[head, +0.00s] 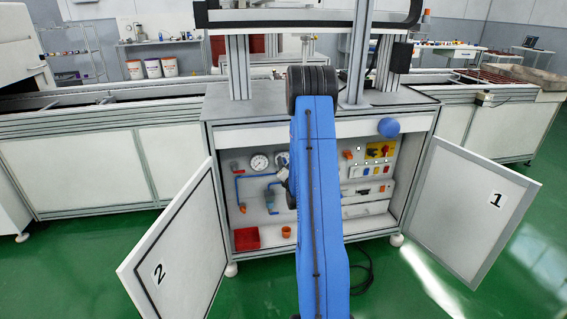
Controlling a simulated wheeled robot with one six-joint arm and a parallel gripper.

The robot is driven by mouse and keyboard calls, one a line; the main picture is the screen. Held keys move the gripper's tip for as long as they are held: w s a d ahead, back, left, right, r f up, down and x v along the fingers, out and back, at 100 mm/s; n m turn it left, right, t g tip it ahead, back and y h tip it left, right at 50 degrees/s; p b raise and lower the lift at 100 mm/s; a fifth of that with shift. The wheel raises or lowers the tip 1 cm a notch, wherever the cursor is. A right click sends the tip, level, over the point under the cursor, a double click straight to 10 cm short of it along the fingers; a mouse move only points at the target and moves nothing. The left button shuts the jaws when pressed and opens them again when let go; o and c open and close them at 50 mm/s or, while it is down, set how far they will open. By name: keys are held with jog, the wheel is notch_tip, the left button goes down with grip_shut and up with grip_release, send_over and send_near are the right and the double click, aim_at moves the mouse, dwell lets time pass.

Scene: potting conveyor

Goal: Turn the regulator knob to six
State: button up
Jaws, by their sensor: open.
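The open cabinet (328,131) under the conveyor machine holds a pneumatic line with blue tubing (237,190). A round white gauge (259,162) is on its back panel. A second gauge (282,160) sits to its right, partly covered by my blue arm. I cannot pick out the regulator knob or read its setting; it may be hidden behind my arm or too small to tell. My arm rises through the middle of the head view and blocks the cabinet's centre. My gripper's fingers do not show.
Both cabinet doors, marked 2 (178,250) and 1 (470,207), stand open to either side. A red box (247,239) and an orange cup (286,232) stand on the cabinet floor. A yellow switch panel (379,151) is at right. A black cable (360,270) lies on the green floor.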

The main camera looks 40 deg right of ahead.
jog(key=shift+w, duration=0.1)
jog(key=shift+c, duration=0.5)
grip_shut()
